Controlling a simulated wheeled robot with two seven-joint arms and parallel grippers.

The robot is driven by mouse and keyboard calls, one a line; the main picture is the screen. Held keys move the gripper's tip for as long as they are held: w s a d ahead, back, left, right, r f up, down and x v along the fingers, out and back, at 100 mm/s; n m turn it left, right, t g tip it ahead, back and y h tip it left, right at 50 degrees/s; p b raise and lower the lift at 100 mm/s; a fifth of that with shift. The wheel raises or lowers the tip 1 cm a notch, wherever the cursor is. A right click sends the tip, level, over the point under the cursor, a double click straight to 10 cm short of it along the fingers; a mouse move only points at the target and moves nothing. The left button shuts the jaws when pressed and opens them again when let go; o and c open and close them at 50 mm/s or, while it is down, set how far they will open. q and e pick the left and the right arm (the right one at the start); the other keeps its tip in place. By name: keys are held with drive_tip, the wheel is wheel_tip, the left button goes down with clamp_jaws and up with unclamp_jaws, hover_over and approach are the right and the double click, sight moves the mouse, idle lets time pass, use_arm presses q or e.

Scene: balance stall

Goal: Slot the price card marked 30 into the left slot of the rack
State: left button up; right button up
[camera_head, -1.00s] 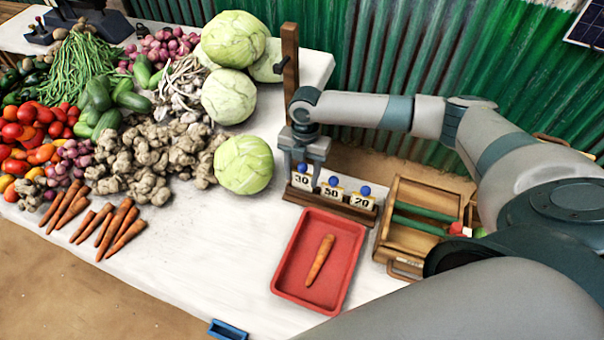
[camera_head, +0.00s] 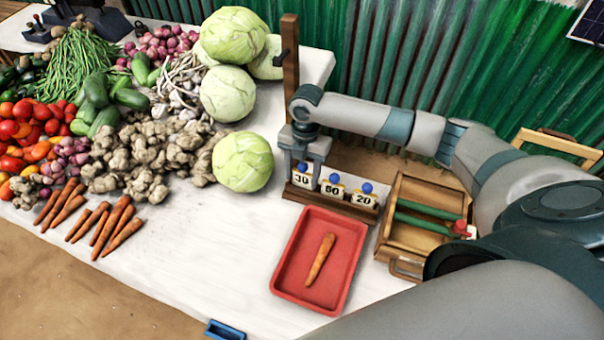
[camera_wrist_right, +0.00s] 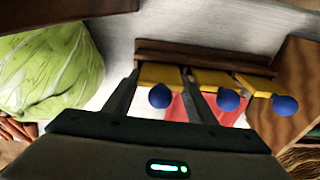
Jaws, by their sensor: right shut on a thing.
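The wooden rack (camera_head: 345,208) stands on the white table behind the red tray. It holds three cards in a row, each with a blue ball on top: the card marked 30 (camera_head: 302,181) at the left, 50 (camera_head: 332,190) in the middle and 20 (camera_head: 363,200) at the right. My right gripper (camera_head: 303,163) is low over the left end, shut on the 30 card. In the right wrist view, its fingers (camera_wrist_right: 160,84) lie on both sides of that card's yellow top (camera_wrist_right: 160,74) and blue ball. The card's lower edge in the slot is hard to see. My left gripper is not in view.
A red tray (camera_head: 283,280) with a carrot (camera_head: 320,260) lies in front of the rack. A wooden box (camera_head: 400,235) stands to the right. A cabbage (camera_head: 243,161) is close on the left, and a wooden post (camera_head: 290,65) rises behind. The table's front middle is clear.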

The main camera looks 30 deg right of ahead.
sight(302, 166)
drive_tip(key=o, duration=1.7)
drive_tip(key=shift+s+d+r+p, duration=0.1)
drive_tip(key=shift+r+p, duration=1)
drive_tip(key=shift+p, duration=0.05)
drive_tip(key=shift+r+p, duration=2.35)
drive_tip(key=shift+r, duration=0.1)
drive_tip(key=shift+f, duration=0.1)
